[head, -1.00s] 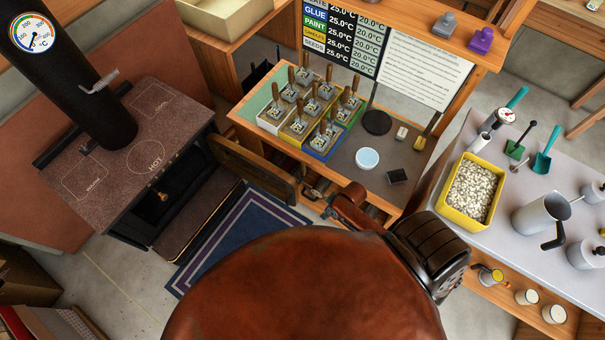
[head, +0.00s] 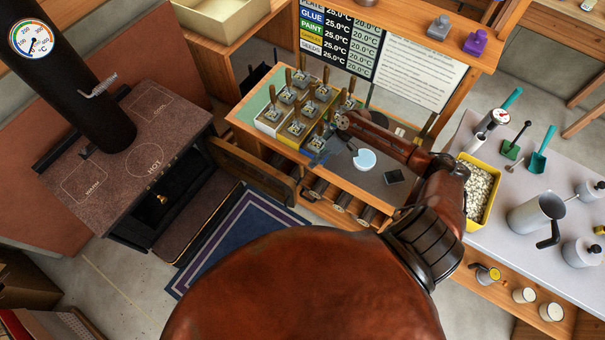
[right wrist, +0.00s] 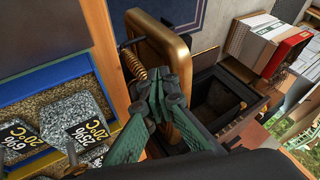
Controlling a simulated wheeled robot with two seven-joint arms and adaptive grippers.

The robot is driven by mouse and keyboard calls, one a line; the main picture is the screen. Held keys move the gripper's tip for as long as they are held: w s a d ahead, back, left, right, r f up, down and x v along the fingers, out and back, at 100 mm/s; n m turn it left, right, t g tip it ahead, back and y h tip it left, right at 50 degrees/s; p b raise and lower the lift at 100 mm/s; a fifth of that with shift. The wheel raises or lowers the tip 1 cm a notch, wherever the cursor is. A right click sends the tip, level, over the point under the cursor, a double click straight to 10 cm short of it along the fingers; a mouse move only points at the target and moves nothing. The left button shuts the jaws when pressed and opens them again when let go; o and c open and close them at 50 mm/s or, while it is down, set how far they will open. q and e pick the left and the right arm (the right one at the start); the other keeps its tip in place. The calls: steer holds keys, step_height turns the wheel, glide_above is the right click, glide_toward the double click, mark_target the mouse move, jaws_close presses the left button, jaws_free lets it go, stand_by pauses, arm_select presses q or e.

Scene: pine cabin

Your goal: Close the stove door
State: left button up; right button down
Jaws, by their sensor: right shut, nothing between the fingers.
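The stove (head: 140,165) stands at the left in the head view. Its door (head: 252,170), a dark panel with a bronze frame, stands open, swung out to the right of the stove front. In the right wrist view the door (right wrist: 172,60) is seen close up, with a coiled spring handle (right wrist: 138,72) on its left. My right gripper (head: 322,146) is shut and empty, above the front of the workbench, right of the door. In the right wrist view its green fingers (right wrist: 165,85) overlap the door and handle; I cannot tell whether they touch. My left gripper is not in view.
Trays of samples (head: 300,115) stand on the workbench beside my right gripper. A yellow tub (head: 480,200) of pale chips is at the right. A blue rug (head: 235,245) lies before the stove.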

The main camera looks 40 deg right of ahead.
steer(key=b+x, duration=0.1)
steer(key=x, duration=0.8)
steer(key=shift+w+a+f, duration=0.15)
steer(key=shift+a+f, duration=0.05)
steer(key=shift+f, duration=0.1)
